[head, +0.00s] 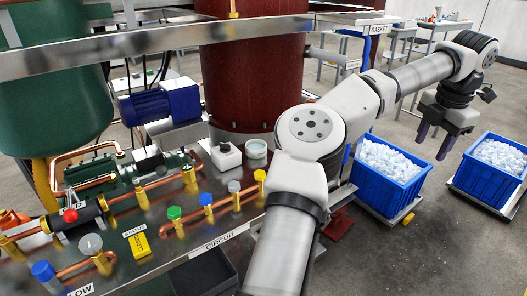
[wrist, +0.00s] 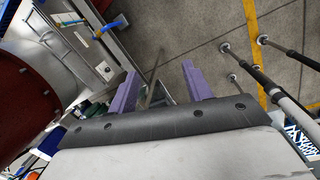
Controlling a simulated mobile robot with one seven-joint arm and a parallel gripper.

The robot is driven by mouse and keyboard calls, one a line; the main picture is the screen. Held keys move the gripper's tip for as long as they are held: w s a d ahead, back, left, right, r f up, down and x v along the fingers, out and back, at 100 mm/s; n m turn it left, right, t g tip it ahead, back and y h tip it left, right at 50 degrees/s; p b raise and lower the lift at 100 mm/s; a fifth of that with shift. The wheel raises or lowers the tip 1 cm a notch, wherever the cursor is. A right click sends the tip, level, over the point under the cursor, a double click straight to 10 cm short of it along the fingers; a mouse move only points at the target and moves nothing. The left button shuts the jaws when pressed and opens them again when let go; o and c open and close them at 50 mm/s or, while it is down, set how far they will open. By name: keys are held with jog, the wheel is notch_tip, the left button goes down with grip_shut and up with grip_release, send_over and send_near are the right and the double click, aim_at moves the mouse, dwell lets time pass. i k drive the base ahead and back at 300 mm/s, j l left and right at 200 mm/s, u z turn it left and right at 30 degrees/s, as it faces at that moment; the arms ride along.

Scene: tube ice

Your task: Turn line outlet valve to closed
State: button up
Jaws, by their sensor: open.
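A copper line with several capped brass valves runs along the metal bench at the lower left of the head view: a green cap (head: 174,213), a blue cap (head: 206,199), a grey cap (head: 234,187) and a yellow cap (head: 260,176). Another blue cap (head: 43,271), a light grey cap (head: 90,244) and a red knob (head: 71,215) stand further left. I cannot tell which is the line outlet valve. My gripper (head: 434,146) is open and empty, pointing down at the right, far from the valves. Its purple fingers also show in the wrist view (wrist: 161,82).
Two blue crates of ice, one nearer (head: 389,196) and one further right (head: 466,180), stand below and beside my gripper. A dark red tank (head: 249,75) rises behind the bench, with a blue motor (head: 160,103) to its left. My arm crosses the bench's right end.

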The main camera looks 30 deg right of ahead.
aim_at(160, 170)
jog(key=i+j+z, duration=0.2)
jog(key=z, duration=0.2)
jog(key=i+j+z, duration=0.15)
jog(key=j+z, duration=0.3)
jog(key=l, duration=0.1)
